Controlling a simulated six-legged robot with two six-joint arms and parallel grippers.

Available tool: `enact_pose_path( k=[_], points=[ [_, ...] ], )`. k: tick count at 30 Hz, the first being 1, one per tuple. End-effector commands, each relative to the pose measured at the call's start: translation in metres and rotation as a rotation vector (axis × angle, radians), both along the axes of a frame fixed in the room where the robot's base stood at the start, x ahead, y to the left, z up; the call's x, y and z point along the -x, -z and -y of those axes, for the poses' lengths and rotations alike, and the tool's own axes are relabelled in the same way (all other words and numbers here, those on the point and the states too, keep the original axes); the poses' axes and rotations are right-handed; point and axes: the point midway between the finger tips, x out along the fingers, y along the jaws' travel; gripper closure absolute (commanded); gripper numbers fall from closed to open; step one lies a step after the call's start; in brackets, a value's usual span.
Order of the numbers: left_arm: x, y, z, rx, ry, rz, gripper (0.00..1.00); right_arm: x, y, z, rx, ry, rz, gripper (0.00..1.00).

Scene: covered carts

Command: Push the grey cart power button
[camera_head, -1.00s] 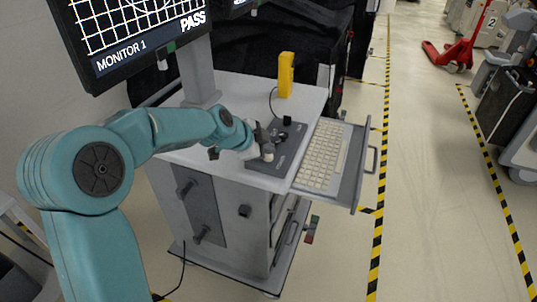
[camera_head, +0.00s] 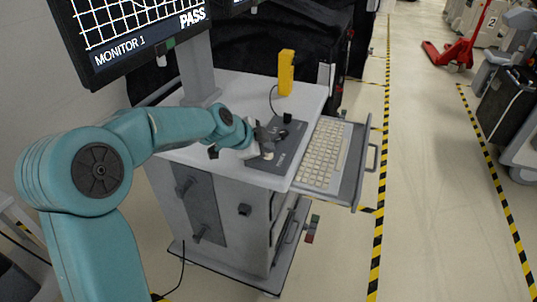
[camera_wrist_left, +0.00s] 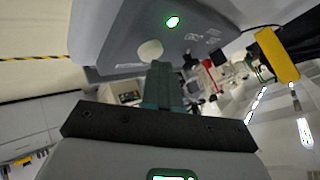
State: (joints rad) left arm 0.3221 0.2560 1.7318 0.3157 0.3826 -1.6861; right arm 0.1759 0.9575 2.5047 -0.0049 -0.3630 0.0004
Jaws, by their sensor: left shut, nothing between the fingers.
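The grey cart (camera_head: 235,180) stands in the middle of the head view with a dark control panel (camera_head: 290,150) on its top. My left gripper (camera_head: 266,141) is at the panel's near left part, shut and empty. A pale round button (camera_head: 268,156) shows just below the fingers. In the left wrist view, my shut fingers (camera_wrist_left: 163,80) point at the panel (camera_wrist_left: 120,35), close to the pale round button (camera_wrist_left: 150,51). A green light (camera_wrist_left: 172,22) glows on the panel beside it. I cannot tell whether the fingers touch the panel. My right gripper is not in view.
A keyboard (camera_head: 322,154) lies on a pulled-out tray right of the panel. A yellow block (camera_head: 286,74) stands behind it. A monitor (camera_head: 135,35) reading PASS hangs over the cart's left. The striped-tape aisle on the right is clear near the cart.

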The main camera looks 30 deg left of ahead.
Motion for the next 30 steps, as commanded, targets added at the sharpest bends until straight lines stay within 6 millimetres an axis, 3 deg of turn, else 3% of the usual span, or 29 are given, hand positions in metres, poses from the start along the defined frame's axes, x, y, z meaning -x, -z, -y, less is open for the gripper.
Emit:
enact_pose_path(
  k=[14,30],
  points=[
    [0.000,0.004,0.000,0.001,0.002,-0.002,1.00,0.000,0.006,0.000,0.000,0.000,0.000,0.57],
    [0.000,-0.012,0.000,0.000,0.000,0.000,1.00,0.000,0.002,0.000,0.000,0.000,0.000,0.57]
  ],
)
